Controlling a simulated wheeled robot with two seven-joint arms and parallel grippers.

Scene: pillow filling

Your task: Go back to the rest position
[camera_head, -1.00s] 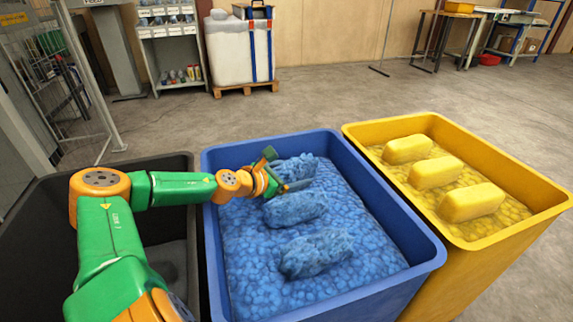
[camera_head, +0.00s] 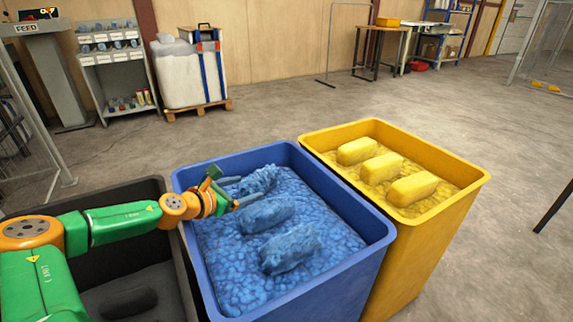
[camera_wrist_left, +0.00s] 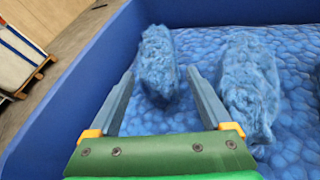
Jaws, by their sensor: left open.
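My left gripper (camera_head: 234,192) is over the left far part of the blue bin (camera_head: 330,287), with its arm reaching across the black bin. Its fingers are spread and empty; in the left wrist view the gripper (camera_wrist_left: 160,92) points toward a blue fluffy bundle (camera_wrist_left: 158,65) that lies beyond the fingertips. A second blue bundle (camera_wrist_left: 250,85) is to the right of the right finger. In the head view the bundles form a row on blue filling: a far one (camera_head: 258,180), a middle one (camera_head: 266,214) and a near one (camera_head: 290,249). My right gripper is not in view.
A black bin (camera_head: 150,190) is left of the blue bin. A yellow bin (camera_head: 440,235) with three yellow blocks stands to the right. A shelf (camera_head: 115,65) and a wrapped white container on a pallet (camera_head: 190,75) stand behind. The floor at right is mostly clear.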

